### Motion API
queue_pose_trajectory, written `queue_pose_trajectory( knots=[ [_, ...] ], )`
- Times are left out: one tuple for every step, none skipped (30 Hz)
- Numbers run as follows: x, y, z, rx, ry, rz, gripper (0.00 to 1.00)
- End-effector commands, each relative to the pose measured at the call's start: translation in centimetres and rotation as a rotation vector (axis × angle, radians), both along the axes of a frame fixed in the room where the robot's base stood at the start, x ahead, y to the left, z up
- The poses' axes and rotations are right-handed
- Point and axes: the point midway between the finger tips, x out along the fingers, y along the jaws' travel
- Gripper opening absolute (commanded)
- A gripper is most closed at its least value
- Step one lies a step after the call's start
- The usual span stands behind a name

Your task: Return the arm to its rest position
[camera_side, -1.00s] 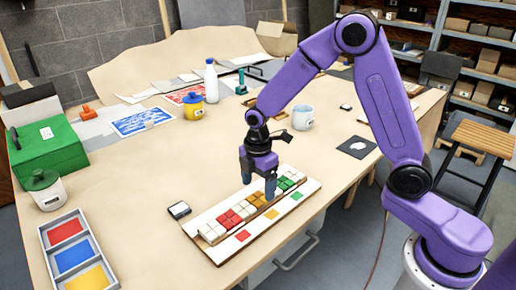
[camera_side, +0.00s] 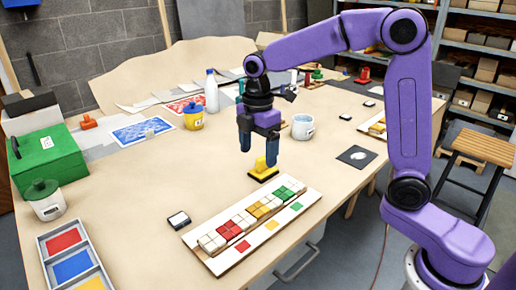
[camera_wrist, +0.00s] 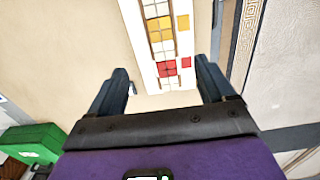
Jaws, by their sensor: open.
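My gripper (camera_side: 259,152) is raised above the table behind the mosaic panel, its fingers pointing down. In the wrist view my gripper (camera_wrist: 160,75) has its two fingers well apart with nothing between them. The mosaic panel (camera_side: 214,268) lies on the table with white, red, yellow and green tiles in its row and red, yellow and green swatches along its near side. Part of the panel (camera_wrist: 141,50) shows beyond the fingers in the wrist view. A yellow block-like piece on a dark base (camera_side: 262,168) stands on the table just below the fingertips, apparently apart from them.
A tray of red, blue and yellow compartments (camera_side: 46,257) is at the front left, near a green box (camera_side: 50,160). A small dark-topped box (camera_side: 178,220) lies left of the panel. A mug (camera_side: 302,127) and a bottle (camera_side: 211,92) stand behind. The air above the panel is clear.

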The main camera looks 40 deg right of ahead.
Motion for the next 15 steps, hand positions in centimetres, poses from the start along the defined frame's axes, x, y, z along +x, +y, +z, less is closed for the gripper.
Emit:
queue_pose_trajectory(
  knots=[
    [0.0,0.0,0.0,0.0,0.0,0.0,0.82],
    [0.0,0.0,0.0,0.0,0.0,0.0,0.82],
    [0.0,0.0,0.0,0.0,0.0,0.0,0.82],
    [0.0,0.0,0.0,0.0,0.0,0.0,0.82],
    [0.0,0.0,0.0,0.0,0.0,0.0,0.82],
    [0.0,0.0,0.0,0.0,0.0,0.0,0.82],
    [-0.1,0.0,0.0,0.0,0.0,-0.001,0.82],
    [-0.3,0.1,0.0,0.0,-0.001,-0.003,0.82],
    [-0.6,0.2,0.0,0.0,-0.001,-0.007,0.82],
    [-0.9,0.3,-0.1,0.001,-0.002,-0.013,0.82],
    [-1.3,0.4,-0.1,0.001,-0.002,-0.018,0.82],
    [-1.9,0.5,-0.1,0.001,-0.002,-0.03,0.82],
    [-2.5,0.7,-0.1,0.002,-0.003,-0.039,0.82],
    [-3.1,0.8,-0.2,0.002,-0.003,-0.05,0.82],
    [-4.0,0.9,-0.2,0.003,-0.004,-0.065,0.82]
  ],
)
